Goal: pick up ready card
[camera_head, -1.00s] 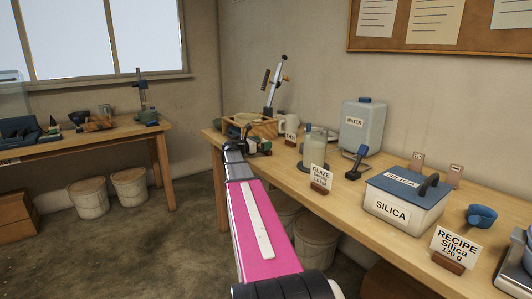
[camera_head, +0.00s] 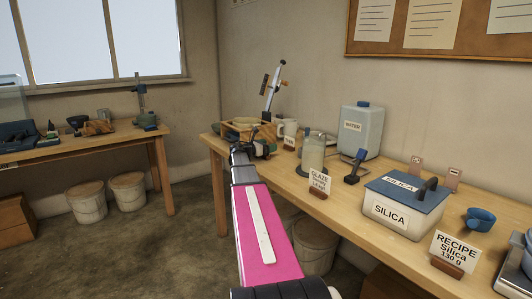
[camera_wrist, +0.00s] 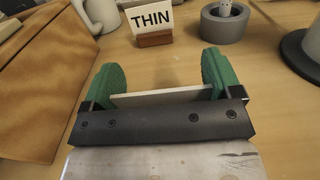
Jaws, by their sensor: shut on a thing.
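My gripper (camera_wrist: 160,68) has two green fingers in the wrist view, shut on a thin pale card (camera_wrist: 160,98). The card spans the gap between the fingers and shows nearly edge-on, so I cannot read its face. In the head view, my gripper (camera_head: 260,148) is over the far end of the long bench, near the wooden crate; the held card cannot be made out there. A white card reading THIN (camera_wrist: 151,18) stands in a wooden holder just ahead of the fingers, apart from them.
A grey cup (camera_wrist: 224,27) stands right of the THIN card. A brown surface (camera_wrist: 55,85) lies close at left. Along the bench (camera_head: 345,215) are a glaze jar (camera_head: 312,155), a glaze card (camera_head: 319,181), a water container (camera_head: 360,132) and a silica box (camera_head: 400,208).

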